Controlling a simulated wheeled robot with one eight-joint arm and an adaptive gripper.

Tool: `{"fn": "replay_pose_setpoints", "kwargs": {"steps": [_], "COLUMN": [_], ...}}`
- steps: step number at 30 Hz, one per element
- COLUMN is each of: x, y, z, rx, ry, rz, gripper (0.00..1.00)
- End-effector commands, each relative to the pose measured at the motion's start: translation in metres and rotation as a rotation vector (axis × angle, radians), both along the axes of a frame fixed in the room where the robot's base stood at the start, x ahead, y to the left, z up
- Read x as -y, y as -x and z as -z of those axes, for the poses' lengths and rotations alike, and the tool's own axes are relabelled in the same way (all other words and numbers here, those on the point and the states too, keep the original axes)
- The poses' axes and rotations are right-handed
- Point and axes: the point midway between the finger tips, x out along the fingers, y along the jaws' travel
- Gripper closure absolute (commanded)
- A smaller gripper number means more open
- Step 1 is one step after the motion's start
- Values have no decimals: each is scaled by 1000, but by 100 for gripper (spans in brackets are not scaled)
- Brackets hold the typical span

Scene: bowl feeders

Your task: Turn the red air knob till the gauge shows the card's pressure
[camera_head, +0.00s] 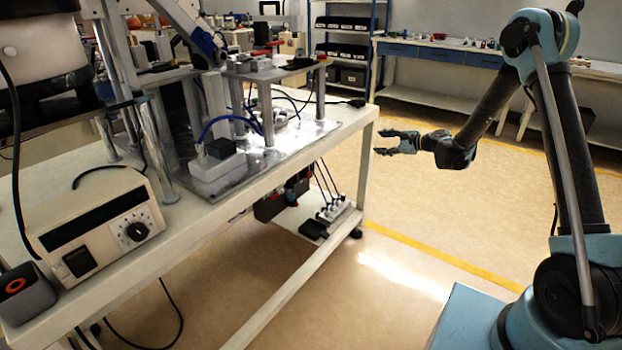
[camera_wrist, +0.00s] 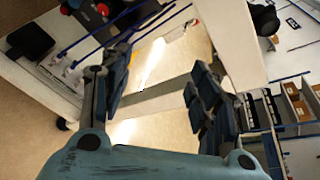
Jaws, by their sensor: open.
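My gripper (camera_head: 381,142) is open and empty, in the air right of the workbench's end, clear of it. Its two fingers also show apart in the wrist view (camera_wrist: 158,82), with floor and a bench leg beyond. A small red part (camera_head: 291,191) shows on dark equipment under the bench top. Small red parts (camera_wrist: 102,9) also show at the top left of the wrist view. They are too small to tell whether one is the air knob. I cannot make out a pressure gauge or a card in either view.
The white workbench (camera_head: 250,188) carries a feeder frame and a control box (camera_head: 100,222) with a dial. A lower shelf (camera_head: 300,275) holds a valve block (camera_head: 334,210) with tubes. The floor (camera_head: 400,205) between bench and my base is clear.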

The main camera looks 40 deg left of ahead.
Motion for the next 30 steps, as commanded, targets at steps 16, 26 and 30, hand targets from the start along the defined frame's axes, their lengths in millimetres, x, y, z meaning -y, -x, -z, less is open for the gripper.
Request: {"fn": "replay_pose_setpoints", "kwargs": {"steps": [16,26,30], "x": [-106,-130,-132], "y": [52,92,98], "z": [146,215,225], "rx": [-385,-578,-609], "ry": [-239,-327,-340], "rz": [18,18,19], "gripper": [44,44,44]}}
